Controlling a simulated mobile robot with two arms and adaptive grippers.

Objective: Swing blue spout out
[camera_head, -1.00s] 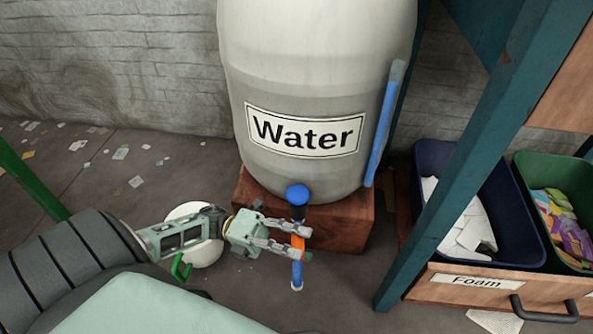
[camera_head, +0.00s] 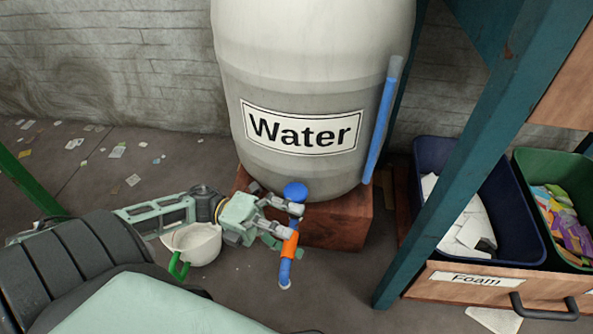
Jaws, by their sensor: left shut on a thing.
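The blue spout (camera_head: 285,272) sticks out low on the front of the Water barrel (camera_head: 290,85), with an orange band (camera_head: 290,243) around it and a round blue knob (camera_head: 295,190) at its top. Its lower end points down and toward me, a little to the left. My left gripper (camera_head: 294,222) reaches in from the left and is shut on the spout, just under the knob and above the orange band. Its fingers partly hide the upper spout. My right gripper is out of view.
The barrel stands on a wooden block (camera_head: 345,222). A white cup (camera_head: 195,243) with a green handle stands below my left arm. A blue-green post (camera_head: 440,190) and the bins marked Foam (camera_head: 475,281) stand at right. A blue level tube (camera_head: 384,120) runs up the barrel.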

